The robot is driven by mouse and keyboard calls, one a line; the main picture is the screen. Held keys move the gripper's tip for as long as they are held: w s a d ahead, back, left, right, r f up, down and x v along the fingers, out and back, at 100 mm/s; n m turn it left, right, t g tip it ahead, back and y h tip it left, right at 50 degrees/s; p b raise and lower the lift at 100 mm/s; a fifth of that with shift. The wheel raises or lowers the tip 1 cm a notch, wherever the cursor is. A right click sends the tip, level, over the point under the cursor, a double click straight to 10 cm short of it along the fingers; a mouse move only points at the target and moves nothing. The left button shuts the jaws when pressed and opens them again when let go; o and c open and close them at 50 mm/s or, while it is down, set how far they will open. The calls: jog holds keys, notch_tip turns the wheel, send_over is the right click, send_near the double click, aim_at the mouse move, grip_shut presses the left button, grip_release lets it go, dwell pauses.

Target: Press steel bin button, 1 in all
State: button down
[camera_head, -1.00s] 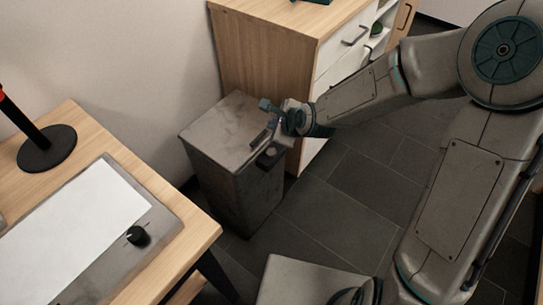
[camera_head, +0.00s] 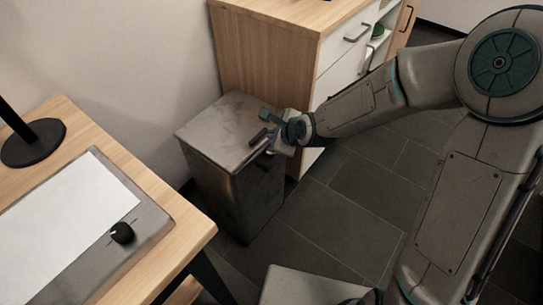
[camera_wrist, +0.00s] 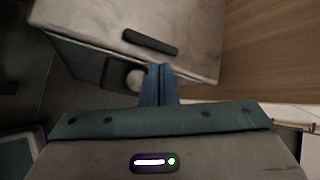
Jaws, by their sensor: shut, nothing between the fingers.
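The steel bin (camera_head: 212,132) is a tall grey box with a flat lid and a dark bar handle (camera_head: 258,136) near the lid's front edge. In the wrist view the bin (camera_wrist: 190,35) fills the upper middle, with the handle (camera_wrist: 150,41) on its lid. A round pale button (camera_wrist: 135,79) sits on the front just below the lid, beside a dark plate. My gripper (camera_wrist: 160,70) is shut and empty, its blue fingertips just right of the button; contact cannot be told. In the head view my gripper (camera_head: 271,147) is at the bin's front upper edge and hides the button.
A wooden cabinet (camera_head: 262,45) with white drawers stands right behind the bin. A wooden table (camera_head: 185,235) with a grey panel, a black knob (camera_head: 122,233) and a black lamp base (camera_head: 34,143) is at left. Dark tiled floor (camera_head: 345,215) is clear at right.

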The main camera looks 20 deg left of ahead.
jog(key=shift+f+b, duration=1.15)
jog(key=shift+f, duration=0.75)
jog(key=shift+f, duration=0.1)
dwell(0.4)
jog(key=shift+f, duration=0.35)
jog(key=shift+f+b, duration=0.5)
jog(key=shift+f, duration=0.05)
dwell(0.6)
jog(key=shift+r, duration=0.1)
jog(key=shift+r+p, duration=0.9)
jog(key=shift+p, duration=0.1)
notch_tip(320, 180, up, 5)
jog(key=p, duration=0.5)
